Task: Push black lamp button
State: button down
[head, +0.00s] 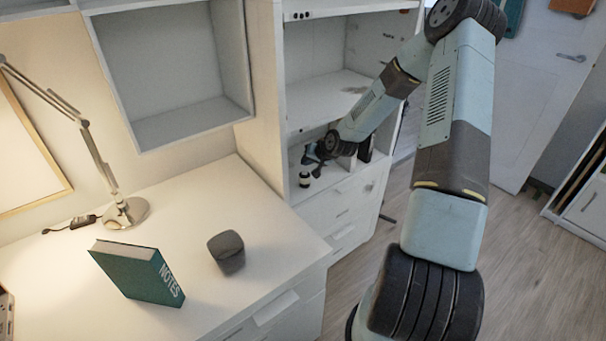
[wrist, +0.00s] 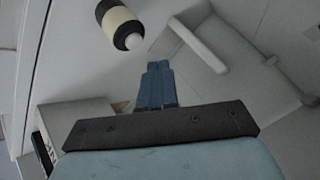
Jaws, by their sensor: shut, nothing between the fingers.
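A metal desk lamp (head: 108,170) stands at the left of the white desk in the head view, with warm light on the wall beside it. A small black piece (head: 83,222), which looks like a cord switch, lies by its round base; its button is too small to make out. My gripper (head: 311,158) is far to the right of it, inside the lower shelf compartment. In the wrist view my gripper (wrist: 158,66) is shut and empty. A black and cream cylinder with a pale rounded tip (wrist: 121,22) is ahead and left of the fingertips, apart from them.
The cylinder also stands on the shelf (head: 304,180) in the head view. A green notes book (head: 138,273) and a dark grey rounded object (head: 227,251) are on the desk. A pale grey boxy object (wrist: 225,45) is right of the fingers. Shelf walls surround my gripper.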

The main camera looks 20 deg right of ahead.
aim_at(307, 173)
jog(key=shift+r, duration=1.9)
